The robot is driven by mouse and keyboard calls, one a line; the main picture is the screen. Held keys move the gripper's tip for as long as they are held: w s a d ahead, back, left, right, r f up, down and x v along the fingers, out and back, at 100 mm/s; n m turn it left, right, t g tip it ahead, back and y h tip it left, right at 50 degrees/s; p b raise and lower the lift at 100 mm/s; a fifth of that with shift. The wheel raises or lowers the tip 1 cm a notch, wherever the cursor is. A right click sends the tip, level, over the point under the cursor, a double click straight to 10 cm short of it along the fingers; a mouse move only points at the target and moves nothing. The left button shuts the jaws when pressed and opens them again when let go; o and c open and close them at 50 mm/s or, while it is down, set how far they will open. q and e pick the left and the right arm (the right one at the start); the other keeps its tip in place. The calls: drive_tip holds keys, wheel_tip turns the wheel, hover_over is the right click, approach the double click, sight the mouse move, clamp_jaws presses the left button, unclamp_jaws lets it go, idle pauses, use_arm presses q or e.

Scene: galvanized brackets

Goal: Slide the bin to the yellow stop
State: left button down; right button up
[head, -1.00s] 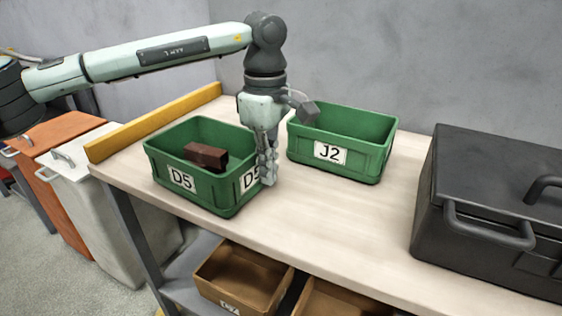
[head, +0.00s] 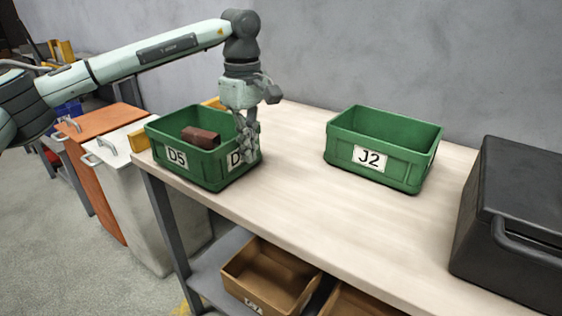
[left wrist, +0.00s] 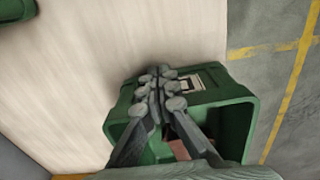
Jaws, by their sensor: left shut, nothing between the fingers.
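The green bin labelled D5 (head: 212,172) stands on the bench at its left end, with a reddish-brown block (head: 200,138) inside. The yellow stop (head: 139,140) runs along the bench's left edge, mostly hidden behind the bin. I cannot tell whether bin and stop touch. My left gripper (head: 247,150) is shut and empty, fingers pointing down at the bin's right side, over its label. In the left wrist view, the shut fingers (left wrist: 157,88) lie against or close to the wall of the bin (left wrist: 236,98).
A second green bin, J2 (head: 350,172), stands to the right with clear bench (head: 290,170) between. A black case (head: 520,205) is at the far right. Brown bins (head: 240,285) sit on the shelf below. White (head: 150,200) and orange (head: 95,170) containers stand left of the bench.

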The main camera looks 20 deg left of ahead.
use_arm(q)
drive_tip(key=a, duration=0.2)
drive_tip(key=w+a, duration=0.1)
drive_tip(key=a, duration=0.1)
drive_tip(key=w+a, duration=0.1)
drive_tip(key=a, duration=0.1)
drive_tip(key=shift+w+a+p, duration=0.15)
drive_tip(key=shift+a+p, duration=0.1)
drive_tip(key=shift+p, duration=0.15)
use_arm(e)
wheel_tip(320, 180, down, 2)
drive_tip(key=shift+f, duration=0.1)
